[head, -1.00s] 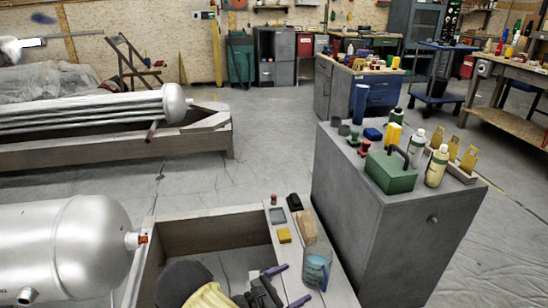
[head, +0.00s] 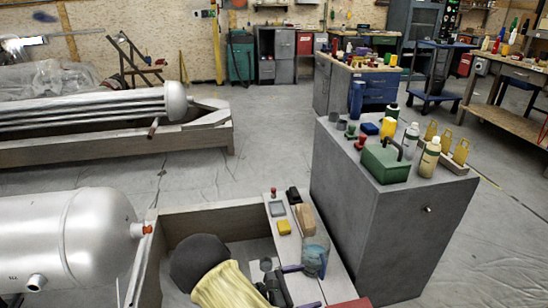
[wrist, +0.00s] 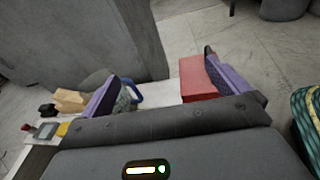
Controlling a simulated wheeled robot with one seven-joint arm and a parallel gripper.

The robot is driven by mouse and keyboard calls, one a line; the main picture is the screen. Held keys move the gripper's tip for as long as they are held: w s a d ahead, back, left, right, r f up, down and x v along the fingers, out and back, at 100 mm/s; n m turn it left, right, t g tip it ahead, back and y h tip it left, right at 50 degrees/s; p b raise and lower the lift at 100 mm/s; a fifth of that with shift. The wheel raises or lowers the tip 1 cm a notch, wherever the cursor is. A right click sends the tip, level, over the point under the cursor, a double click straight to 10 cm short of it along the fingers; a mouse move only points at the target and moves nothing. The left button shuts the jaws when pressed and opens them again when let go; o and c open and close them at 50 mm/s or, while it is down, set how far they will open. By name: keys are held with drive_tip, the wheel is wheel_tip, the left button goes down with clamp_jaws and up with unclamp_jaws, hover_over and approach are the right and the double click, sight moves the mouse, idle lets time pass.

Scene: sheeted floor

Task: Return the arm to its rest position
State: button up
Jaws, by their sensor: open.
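My gripper (head: 300,287) is low in the head view, with its purple fingers spread apart and nothing visible between them. My arm, with a dark rounded joint and a yellow sleeve, reaches to it from the lower middle. In the wrist view my gripper (wrist: 163,70) also shows its two purple fingers wide apart. A clear blue jug (head: 314,259) stands on the plank just beyond the fingers and is partly hidden behind the left finger in the wrist view. A red box (wrist: 196,80) appears between and beyond the fingers, close to the right one; whether they touch is unclear.
The plank also holds a wooden block (head: 305,220), a yellow block (head: 283,227) and a black item (head: 293,195). A grey cabinet (head: 385,235) stands close on the right, topped by a green box (head: 387,163) and bottles. A silver tank (head: 70,245) lies left. Open floor (head: 255,140) lies behind.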

drive_tip(key=s+d+r+m+g+y, duration=0.2)
drive_tip(key=s+d+r+m+y, duration=0.1)
drive_tip(key=s+r+m+y, duration=0.6)
drive_tip(key=s+d+r+m+g+y, duration=0.1)
drive_tip(key=s+d+r+m+y, duration=0.4)
drive_tip(key=m, duration=0.6)
wheel_tip(320, 180, up, 40)
drive_tip(key=a+y+p, duration=0.1)
drive_tip(key=p, duration=3.7)
drive_tip(key=shift+w+m, duration=0.2)
drive_tip(key=shift+m, duration=0.2)
